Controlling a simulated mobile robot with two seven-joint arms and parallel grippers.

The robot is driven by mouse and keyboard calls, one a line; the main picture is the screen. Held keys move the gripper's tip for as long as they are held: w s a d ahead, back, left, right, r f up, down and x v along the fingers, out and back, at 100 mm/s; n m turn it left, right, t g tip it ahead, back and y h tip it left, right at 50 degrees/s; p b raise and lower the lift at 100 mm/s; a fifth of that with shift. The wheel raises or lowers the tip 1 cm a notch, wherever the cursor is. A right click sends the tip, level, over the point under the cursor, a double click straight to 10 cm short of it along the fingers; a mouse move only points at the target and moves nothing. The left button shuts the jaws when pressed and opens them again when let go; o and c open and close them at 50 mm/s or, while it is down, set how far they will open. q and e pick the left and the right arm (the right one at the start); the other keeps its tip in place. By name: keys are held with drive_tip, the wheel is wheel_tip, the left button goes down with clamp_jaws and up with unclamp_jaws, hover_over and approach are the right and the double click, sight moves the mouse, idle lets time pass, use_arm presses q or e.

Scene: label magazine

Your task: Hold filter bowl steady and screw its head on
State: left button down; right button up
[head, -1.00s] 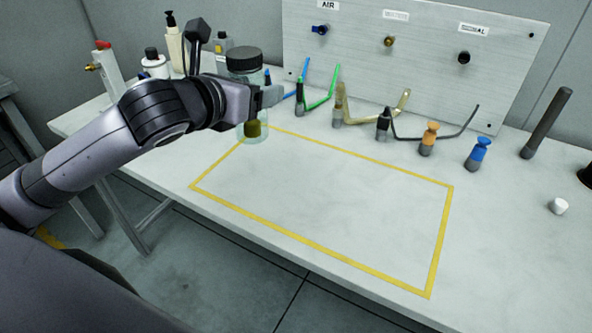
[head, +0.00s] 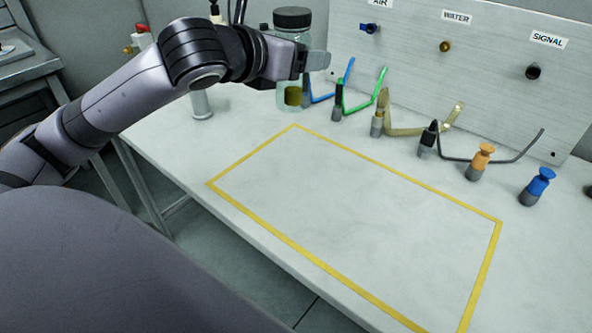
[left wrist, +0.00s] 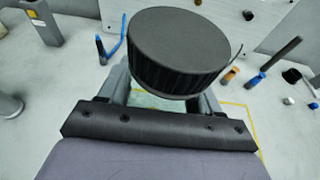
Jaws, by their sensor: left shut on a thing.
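A clear jar-like bowl (head: 292,95) with a dark olive piece inside is in the head view, near the far left corner of the yellow outline. A ribbed black head (head: 293,17) sits on top of it; I cannot tell whether it is threaded tight. My left gripper (head: 312,62) is shut on the clear body below the black head. The left wrist view shows the black head (left wrist: 180,50) from above, with the left gripper's fingers (left wrist: 162,97) on either side beneath it. I cannot tell whether the bowl touches the bench. My right gripper is not in view.
The yellow outline (head: 250,156) encloses clear bench. Several tools and hoses stand along the back, including an orange-topped fitting (head: 481,160) and a blue-topped fitting (head: 538,185). Behind them stands a panel (head: 500,75) with labelled ports. A grey post (head: 201,104) is left of the bowl.

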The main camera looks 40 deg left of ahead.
use_arm(q)
wheel_tip(320, 180, down, 15)
drive_tip(key=b, duration=0.5)
drive_tip(key=shift+f+b, duration=0.65)
drive_tip(key=shift+f, duration=1.3)
drive_tip(key=shift+c, duration=1)
unclamp_jaws()
drive_tip(key=shift+f, duration=0.15)
